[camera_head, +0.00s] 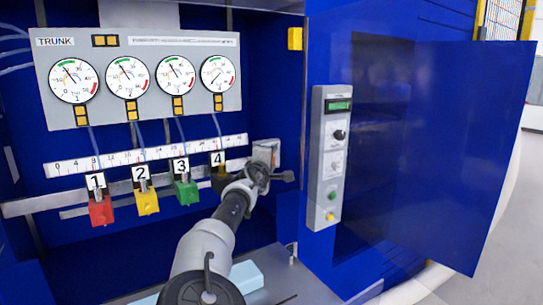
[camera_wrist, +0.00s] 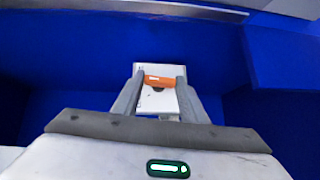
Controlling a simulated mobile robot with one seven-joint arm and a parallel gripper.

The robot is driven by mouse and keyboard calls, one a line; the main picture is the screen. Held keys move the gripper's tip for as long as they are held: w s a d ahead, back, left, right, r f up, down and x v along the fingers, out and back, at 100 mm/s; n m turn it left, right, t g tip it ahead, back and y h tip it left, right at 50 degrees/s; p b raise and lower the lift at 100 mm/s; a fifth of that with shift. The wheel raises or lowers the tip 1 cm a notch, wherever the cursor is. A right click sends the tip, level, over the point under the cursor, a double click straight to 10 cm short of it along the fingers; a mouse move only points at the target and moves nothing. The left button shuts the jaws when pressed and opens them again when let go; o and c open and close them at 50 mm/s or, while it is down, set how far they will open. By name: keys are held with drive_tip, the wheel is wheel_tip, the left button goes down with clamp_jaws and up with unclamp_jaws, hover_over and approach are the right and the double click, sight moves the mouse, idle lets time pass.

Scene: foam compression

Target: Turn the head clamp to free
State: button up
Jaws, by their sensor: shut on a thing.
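The head clamp shows in the wrist view as an orange handle (camera_wrist: 158,80) on a pale plate (camera_wrist: 150,101). In the head view its grey plate (camera_head: 267,150) is on the blue wall, right of carriage 4; my gripper (camera_head: 272,174) covers its lower part and hides the handle. In the wrist view my gripper (camera_wrist: 158,84) has one finger at each side of the orange handle and is shut on it. I cannot read the clamp's setting from these views.
Red (camera_head: 101,210), yellow (camera_head: 147,202) and green (camera_head: 186,191) blocks hang on the rail, left of my arm. A gauge panel (camera_head: 140,70) is above the scale strip (camera_head: 128,157). A control box (camera_head: 328,157) and open blue door (camera_head: 440,150) stand right. Pale blue foam (camera_head: 245,277) lies below.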

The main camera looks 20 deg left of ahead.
drive_tip(key=m+g+p, duration=0.1)
drive_tip(key=g+p, duration=0.1)
drive_tip(key=p, duration=0.1)
drive_tip(key=m+g+y+p, duration=0.1)
drive_tip(key=p, duration=0.2)
drive_tip(key=r+m+g+p, duration=0.1)
drive_tip(key=m+g+p, duration=0.1)
drive_tip(key=p, duration=0.2)
drive_tip(key=shift+w+d+r+g+y, duration=0.1)
drive_tip(key=shift+w+d+g+y, duration=0.1)
drive_tip(key=shift+g+y, duration=0.15)
drive_tip(key=o, duration=1)
drive_tip(key=shift+o, duration=0.2)
